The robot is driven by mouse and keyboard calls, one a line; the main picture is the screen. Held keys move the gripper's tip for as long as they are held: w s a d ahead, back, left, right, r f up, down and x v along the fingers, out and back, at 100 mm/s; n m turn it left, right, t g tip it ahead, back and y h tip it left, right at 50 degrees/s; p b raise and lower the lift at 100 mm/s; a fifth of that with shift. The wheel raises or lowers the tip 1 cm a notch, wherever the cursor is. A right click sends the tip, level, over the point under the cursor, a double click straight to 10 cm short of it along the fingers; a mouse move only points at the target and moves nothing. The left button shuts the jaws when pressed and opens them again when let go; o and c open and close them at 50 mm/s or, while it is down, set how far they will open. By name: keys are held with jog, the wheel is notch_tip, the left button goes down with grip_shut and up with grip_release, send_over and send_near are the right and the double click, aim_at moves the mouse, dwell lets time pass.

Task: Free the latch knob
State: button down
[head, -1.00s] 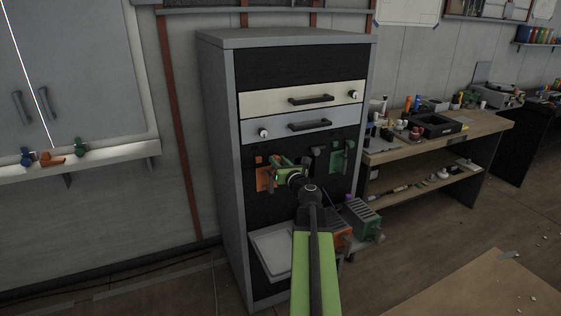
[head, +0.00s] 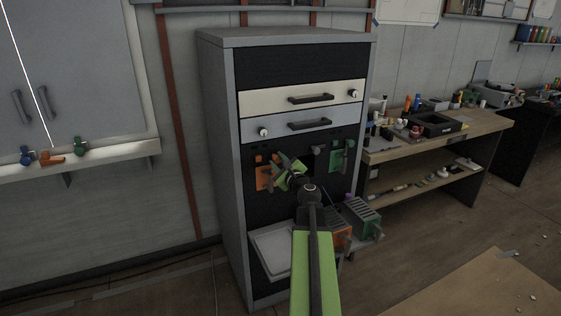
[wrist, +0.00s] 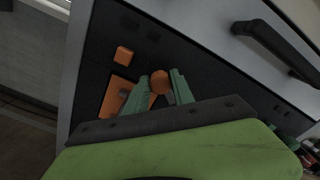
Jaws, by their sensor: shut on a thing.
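The latch knob (wrist: 159,82) is an orange, faceted piece between my green fingertips in the wrist view. My gripper (wrist: 160,86) is shut on it, in front of the cabinet's black panel. The orange latch plate (wrist: 113,100) lies beside it, partly hidden by a finger, with a small orange block (wrist: 124,55) near it. In the head view, my gripper (head: 285,166) is at the orange plate (head: 263,180) and hides the knob. A grey part shows beside the right finger; whether it joins the knob I cannot tell.
A green latch plate (head: 338,157) is to the right on the panel. Above are a cream drawer (head: 275,102) and a grey-blue drawer (head: 284,128) with dark handles. A pale tray (head: 272,250) and a finned green box (head: 360,216) stand low in front. A cluttered workbench (head: 480,122) is at right.

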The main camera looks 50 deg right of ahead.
jog(key=n, duration=0.3)
jog(key=shift+s+f+n, duration=0.1)
jog(key=shift+n, duration=2.1)
jog(key=c, duration=1.1)
grip_release()
